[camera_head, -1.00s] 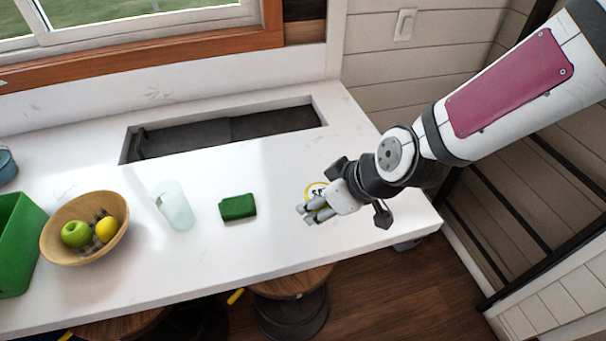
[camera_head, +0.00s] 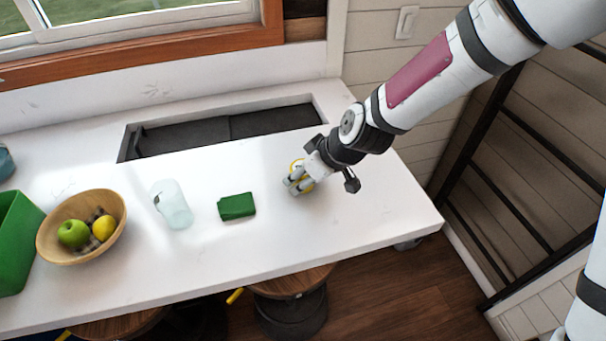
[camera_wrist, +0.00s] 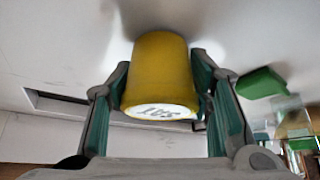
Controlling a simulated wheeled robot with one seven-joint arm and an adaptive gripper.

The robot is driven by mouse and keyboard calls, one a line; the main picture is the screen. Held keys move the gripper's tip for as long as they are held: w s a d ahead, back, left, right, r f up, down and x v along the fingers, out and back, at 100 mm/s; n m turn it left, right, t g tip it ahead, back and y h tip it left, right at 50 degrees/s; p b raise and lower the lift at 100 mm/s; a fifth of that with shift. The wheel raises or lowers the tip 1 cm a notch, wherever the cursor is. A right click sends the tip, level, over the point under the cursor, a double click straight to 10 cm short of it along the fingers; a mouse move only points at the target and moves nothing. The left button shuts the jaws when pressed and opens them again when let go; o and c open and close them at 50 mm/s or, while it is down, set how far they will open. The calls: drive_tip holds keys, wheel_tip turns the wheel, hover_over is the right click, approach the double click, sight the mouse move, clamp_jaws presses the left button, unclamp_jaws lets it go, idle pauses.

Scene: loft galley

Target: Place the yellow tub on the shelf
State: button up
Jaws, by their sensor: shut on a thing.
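The yellow tub (camera_wrist: 158,72) is between the two fingers of my gripper (camera_wrist: 160,90) in the wrist view, with a pad on each side. Its white end with dark lettering faces the camera. In the head view my gripper (camera_head: 298,183) is over the right part of the white counter and covers most of the tub, so only some yellow (camera_head: 295,163) shows. My gripper is shut on the tub. Whether the tub touches the counter is hard to tell. I cannot clearly make out a shelf.
On the counter (camera_head: 265,240) are a green block (camera_head: 237,206), a translucent cup (camera_head: 173,205), a wooden fruit bowl (camera_head: 75,250) and a green bin (camera_head: 15,245). A dark sink recess (camera_head: 225,130) lies behind. A black frame (camera_head: 520,130) stands right. Stools are below.

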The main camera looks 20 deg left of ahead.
drive_tip(key=shift+f, duration=0.15)
drive_tip(key=o, duration=1.3)
drive_tip(key=p+v, duration=0.1)
drive_tip(key=v, duration=1.1)
